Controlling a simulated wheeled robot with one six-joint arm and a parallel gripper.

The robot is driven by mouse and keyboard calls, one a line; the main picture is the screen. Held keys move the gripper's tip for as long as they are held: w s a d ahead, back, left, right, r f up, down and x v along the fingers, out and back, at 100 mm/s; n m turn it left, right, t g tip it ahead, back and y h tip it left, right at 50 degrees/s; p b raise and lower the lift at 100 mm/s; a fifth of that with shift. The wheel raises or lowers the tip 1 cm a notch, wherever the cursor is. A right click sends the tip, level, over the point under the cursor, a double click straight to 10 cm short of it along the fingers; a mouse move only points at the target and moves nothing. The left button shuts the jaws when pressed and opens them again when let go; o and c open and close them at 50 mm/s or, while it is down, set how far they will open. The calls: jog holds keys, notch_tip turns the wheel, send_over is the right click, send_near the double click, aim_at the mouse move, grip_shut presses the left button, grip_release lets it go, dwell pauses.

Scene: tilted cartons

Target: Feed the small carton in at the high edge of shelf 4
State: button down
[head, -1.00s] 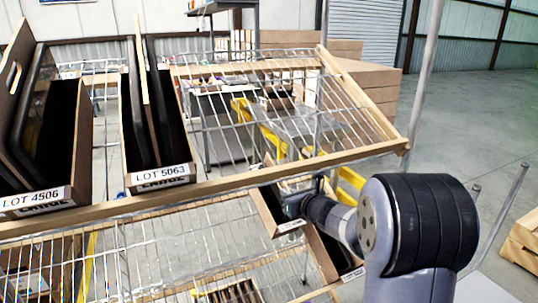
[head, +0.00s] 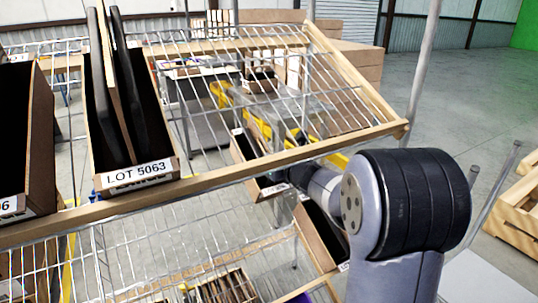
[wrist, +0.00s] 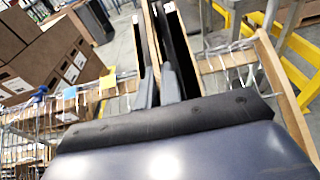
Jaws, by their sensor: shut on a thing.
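The small brown carton (head: 243,152) shows in the head view behind and below the wooden front edge of the upper tilted wire shelf, partly hidden by it. My gripper is at the carton's near end, its fingers hidden there by the shelf edge and my arm. In the wrist view my gripper (wrist: 159,88) is shut on a wall of the carton, whose dark inside (wrist: 182,40) points away from me. The upper wire shelf (head: 350,141) holds larger cartons at its left. No number marks shelf 4, so I cannot tell which shelf it is.
A carton labelled LOT 5063 (head: 140,180) stands on the upper shelf, its right part bare. Another carton (head: 318,240) sits at the lower shelf's right end. A metal post (head: 424,80) rises at the right. The wrist view shows stacked boxes (wrist: 45,45) at the left.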

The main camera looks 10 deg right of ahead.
jog(key=s+d+f+b, duration=0.1)
jog(key=s+f+b, duration=0.3)
jog(key=f+b, duration=0.2)
jog(key=shift+d+f, duration=0.15)
jog(key=shift+f, duration=0.15)
dwell(0.5)
jog(key=shift+f, duration=0.15)
dwell(0.8)
dwell(0.3)
jog(key=c, duration=1.5)
grip_release()
jog(key=shift+f, duration=0.15)
jog(key=shift+s, duration=0.1)
